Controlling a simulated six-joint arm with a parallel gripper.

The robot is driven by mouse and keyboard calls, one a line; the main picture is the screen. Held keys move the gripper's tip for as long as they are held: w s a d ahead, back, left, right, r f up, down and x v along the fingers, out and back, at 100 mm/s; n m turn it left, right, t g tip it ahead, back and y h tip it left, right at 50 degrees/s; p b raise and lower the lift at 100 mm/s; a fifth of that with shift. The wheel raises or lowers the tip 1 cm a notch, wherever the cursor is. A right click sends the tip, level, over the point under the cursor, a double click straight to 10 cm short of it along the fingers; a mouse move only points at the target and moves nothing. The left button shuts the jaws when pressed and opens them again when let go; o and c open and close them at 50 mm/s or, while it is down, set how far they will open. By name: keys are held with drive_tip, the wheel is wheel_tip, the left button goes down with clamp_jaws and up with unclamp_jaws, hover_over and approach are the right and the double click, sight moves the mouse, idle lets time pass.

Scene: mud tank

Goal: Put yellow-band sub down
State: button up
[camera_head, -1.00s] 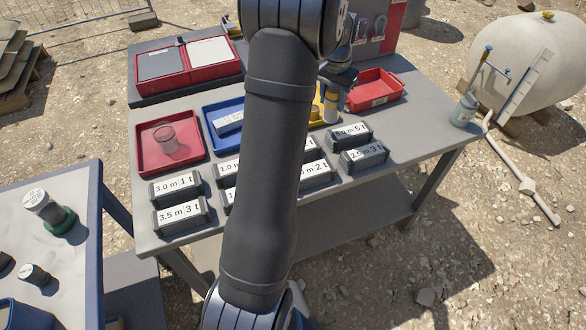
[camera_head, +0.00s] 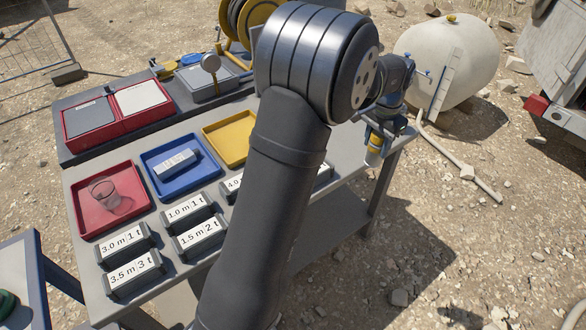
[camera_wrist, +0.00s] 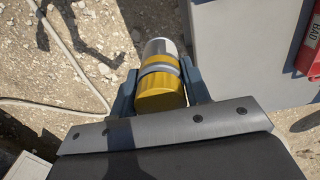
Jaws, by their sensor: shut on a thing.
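My gripper (camera_wrist: 160,100) is shut on the yellow-band sub (camera_wrist: 160,92), a short cylinder with yellow bands, a grey ring and a pale, shiny far end. In the head view, my gripper (camera_head: 383,130) holds the sub (camera_head: 374,150) near the right end of the grey table (camera_head: 340,182). The wrist view shows the sub beside the table edge, with gravel to its left. I cannot tell its height, or whether it is fully past the edge. The yellow tray (camera_head: 222,128) looks empty where it shows; my arm hides part of it.
A red tray with a "BAD" label (camera_wrist: 313,32) is at the right of the wrist view. A blue tray (camera_head: 150,160) holds a labelled block. Another red tray (camera_head: 84,227) holds a clear cup. Several labelled weight blocks (camera_head: 129,246) line the front. A white tank (camera_head: 465,45) stands beyond.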

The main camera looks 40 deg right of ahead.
drive_tip(key=shift+w+a+f, duration=0.1)
drive_tip(key=shift+w+f, duration=2.65)
drive_tip(key=shift+w, duration=0.2)
drive_tip(key=shift+w+f, duration=2.7)
drive_tip(key=shift+w, duration=0.25)
drive_tip(key=shift+f, duration=0.1)
drive_tip(key=o, duration=1.3)
drive_tip(key=shift+f, duration=0.1)
drive_tip(key=shift+c, duration=0.2)
wheel_tip(320, 180, up, 12)
drive_tip(key=shift+r, duration=0.2)
drive_tip(key=shift+c, duration=0.2)
